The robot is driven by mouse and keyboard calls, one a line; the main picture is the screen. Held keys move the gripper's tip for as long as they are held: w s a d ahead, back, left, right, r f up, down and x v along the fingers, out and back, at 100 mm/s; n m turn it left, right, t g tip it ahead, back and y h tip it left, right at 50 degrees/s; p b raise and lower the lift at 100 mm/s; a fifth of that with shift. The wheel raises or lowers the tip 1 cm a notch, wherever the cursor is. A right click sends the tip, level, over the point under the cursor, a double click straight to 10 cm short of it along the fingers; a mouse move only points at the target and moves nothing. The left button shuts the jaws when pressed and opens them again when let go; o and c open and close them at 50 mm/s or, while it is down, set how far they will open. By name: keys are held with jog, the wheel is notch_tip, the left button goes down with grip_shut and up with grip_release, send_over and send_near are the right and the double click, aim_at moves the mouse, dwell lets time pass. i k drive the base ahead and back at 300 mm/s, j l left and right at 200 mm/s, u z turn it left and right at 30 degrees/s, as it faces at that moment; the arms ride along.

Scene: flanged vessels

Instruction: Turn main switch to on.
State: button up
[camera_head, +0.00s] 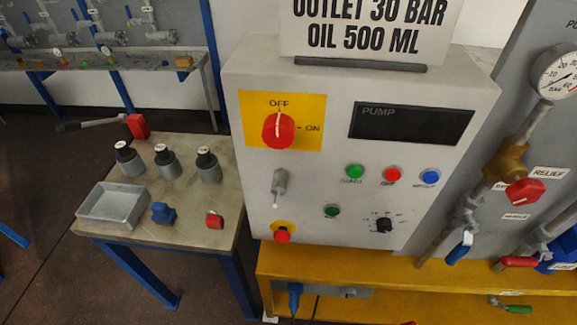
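The main switch (278,129) is a red rotary knob on a yellow plate (308,107) at the upper left of the grey control box (330,190). "OFF" is printed above the knob and "ON" to its right. The white mark on the knob points up, at OFF. My gripper does not show in the head view, and nothing covers the switch.
Below the switch are a grey lever (280,183), several buttons and a red knob on yellow (282,234). A side table (190,215) at left holds bottles, a grey tray (112,206) and small parts. Pipes, valves and a gauge (556,76) stand at right.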

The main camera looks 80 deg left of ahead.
aim_at(279, 132)
jog(key=u, duration=2.25)
